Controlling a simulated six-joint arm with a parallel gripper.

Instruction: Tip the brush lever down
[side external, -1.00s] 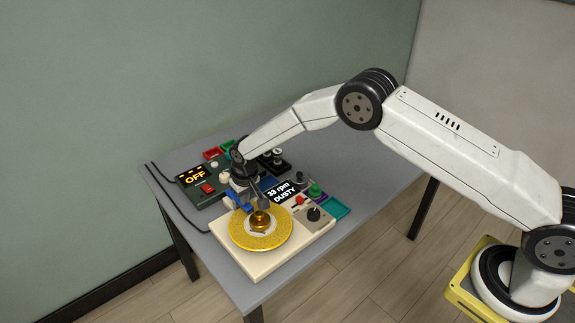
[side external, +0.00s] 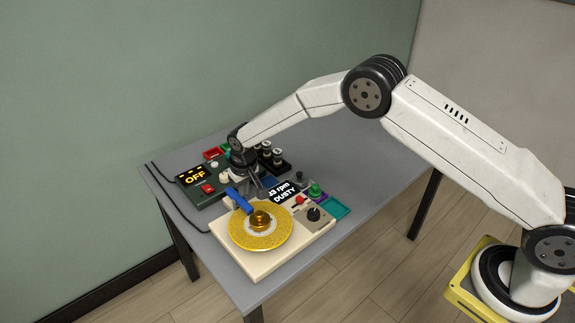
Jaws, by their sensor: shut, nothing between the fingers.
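The blue brush lever (side external: 240,200) is a bar at the back left of the cream turntable unit (side external: 281,262). Its front end reaches over the edge of the yellow disc (side external: 246,239); whether it touches the disc is hard to tell. My gripper (side external: 260,191) is shut and empty, just behind and right of the lever, apart from it in the picture. The display (side external: 284,191) reads "33 rpm DUSTY", its left edge partly covered by my gripper.
A dark green box (side external: 209,195) with an "OFF" display and a red switch stands behind left. Red and green knobs (side external: 315,190), a grey panel with a black knob (side external: 314,215) and a teal tray (side external: 335,208) are at the right. The right table top is clear.

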